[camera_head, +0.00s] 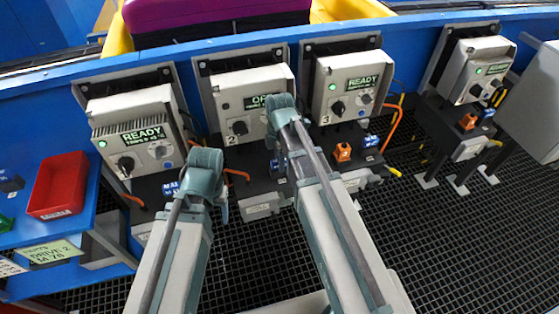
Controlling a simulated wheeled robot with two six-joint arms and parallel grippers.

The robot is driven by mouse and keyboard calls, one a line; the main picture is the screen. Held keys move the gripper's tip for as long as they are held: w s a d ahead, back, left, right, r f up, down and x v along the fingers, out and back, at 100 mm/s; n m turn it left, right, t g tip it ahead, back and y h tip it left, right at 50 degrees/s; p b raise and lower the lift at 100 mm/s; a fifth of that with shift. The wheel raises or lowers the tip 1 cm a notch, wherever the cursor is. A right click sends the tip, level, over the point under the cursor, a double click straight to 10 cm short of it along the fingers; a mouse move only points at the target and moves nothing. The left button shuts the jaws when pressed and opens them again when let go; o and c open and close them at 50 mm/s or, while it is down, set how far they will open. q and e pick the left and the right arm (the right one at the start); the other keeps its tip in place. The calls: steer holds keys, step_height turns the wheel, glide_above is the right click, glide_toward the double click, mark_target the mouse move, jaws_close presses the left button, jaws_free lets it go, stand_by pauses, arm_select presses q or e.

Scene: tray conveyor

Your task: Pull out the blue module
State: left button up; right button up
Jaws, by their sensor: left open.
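Several small blue modules show at the stations: one (170,188) below the left drive unit, just left of my left wrist, one (371,140) beside the third unit, and one (487,113) at the far right unit. I cannot tell which one the task means. My left gripper (223,207) is open in front of the gap between the first and second units; its fingers are mostly hidden by my wrist. My right arm reaches up to the second unit, its wrist (282,107) covering part of the display. The right gripper's fingers (277,165) are largely hidden.
Drive units stand in a row along a blue conveyor frame (35,105); the first (140,128) and third (350,82) read READY. Orange modules (342,152) and cables sit between them. A red bin (59,184) stands on the blue shelf at left. The dark grating floor is open.

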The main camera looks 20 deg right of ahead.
jaws_close()
steer(key=o, duration=0.7)
jaws_free()
steer(key=shift+r, duration=0.1)
step_height(320, 180, up, 14)
steer(key=p, duration=1.3)
steer(key=shift+f+p, duration=0.2)
steer(key=shift+p, duration=0.2)
steer(key=s+a+m, duration=0.3)
steer(key=s+m, duration=0.1)
steer(key=m, duration=0.1)
steer(key=s+a+m, duration=0.4)
steer(key=s, duration=0.1)
steer(key=s+a+m+h, duration=0.1)
steer(key=s+a+m, duration=0.2)
steer(key=s+m, duration=0.2)
steer(key=shift+s+a+m, duration=0.15)
steer(key=shift+a+m, duration=0.1)
steer(key=shift+m, duration=0.05)
